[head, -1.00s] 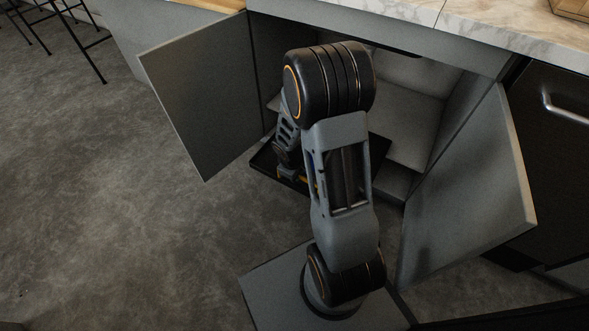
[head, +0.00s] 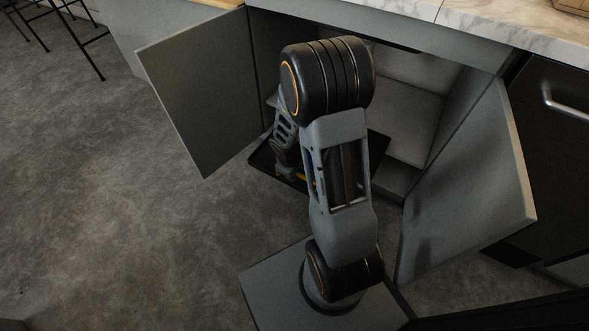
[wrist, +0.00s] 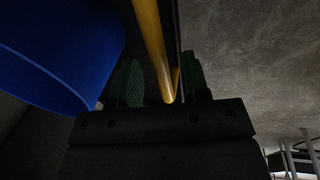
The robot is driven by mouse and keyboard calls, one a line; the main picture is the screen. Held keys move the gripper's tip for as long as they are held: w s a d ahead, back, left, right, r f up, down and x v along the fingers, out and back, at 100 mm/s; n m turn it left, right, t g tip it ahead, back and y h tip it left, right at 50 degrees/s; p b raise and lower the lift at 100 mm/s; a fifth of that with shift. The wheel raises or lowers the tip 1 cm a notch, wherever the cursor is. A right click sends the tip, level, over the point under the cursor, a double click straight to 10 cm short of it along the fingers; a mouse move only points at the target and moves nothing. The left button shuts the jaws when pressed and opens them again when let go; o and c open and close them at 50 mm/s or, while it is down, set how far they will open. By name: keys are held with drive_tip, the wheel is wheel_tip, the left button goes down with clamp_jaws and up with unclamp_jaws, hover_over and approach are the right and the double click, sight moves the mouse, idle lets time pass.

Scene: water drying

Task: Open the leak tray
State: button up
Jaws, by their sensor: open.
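The leak tray (head: 262,159) is a shallow black tray low in the open cabinet. Its front part sticks out past the cabinet front, between the two doors. A yellow bar (wrist: 152,45), which looks like its handle, runs between my gripper's fingers in the wrist view. A bit of yellow also shows beside my arm in the head view. My gripper (wrist: 160,76) is open, with one dark green finger on each side of the bar. Whether a finger touches the bar is unclear. My arm hides much of the tray in the head view.
The left door (head: 195,95) and right door (head: 470,185) stand open on either side of my arm. A blue object (wrist: 60,50) is close on the left in the wrist view. The floor (head: 110,220) to the left is clear.

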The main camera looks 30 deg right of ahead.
wheel_tip(320, 180, up, 14)
drive_tip(key=s+a+p, duration=0.1)
drive_tip(key=a+p, duration=0.1)
drive_tip(key=p, duration=0.4)
drive_tip(key=shift+s+a+f+p, duration=0.15)
drive_tip(key=shift+s+f+p, duration=0.05)
drive_tip(key=shift+p, duration=0.15)
drive_tip(key=s+a+r+m+p, duration=0.2)
drive_tip(key=r+p, duration=0.6)
drive_tip(key=r, duration=0.6)
drive_tip(key=s+a+r+m+t+y+p, duration=0.1)
drive_tip(key=s+a+r+m+p, duration=0.1)
drive_tip(key=r+p, duration=0.7)
drive_tip(key=s+a+r+m+t+y+p, duration=0.1)
drive_tip(key=s+r+p, duration=0.3)
drive_tip(key=r+p, duration=0.5)
wheel_tip(320, 180, up, 10)
drive_tip(key=shift+s+a+m, duration=0.2)
drive_tip(key=shift+a+m, duration=0.2)
drive_tip(key=shift+a, duration=0.25)
drive_tip(key=shift+d, duration=0.1)
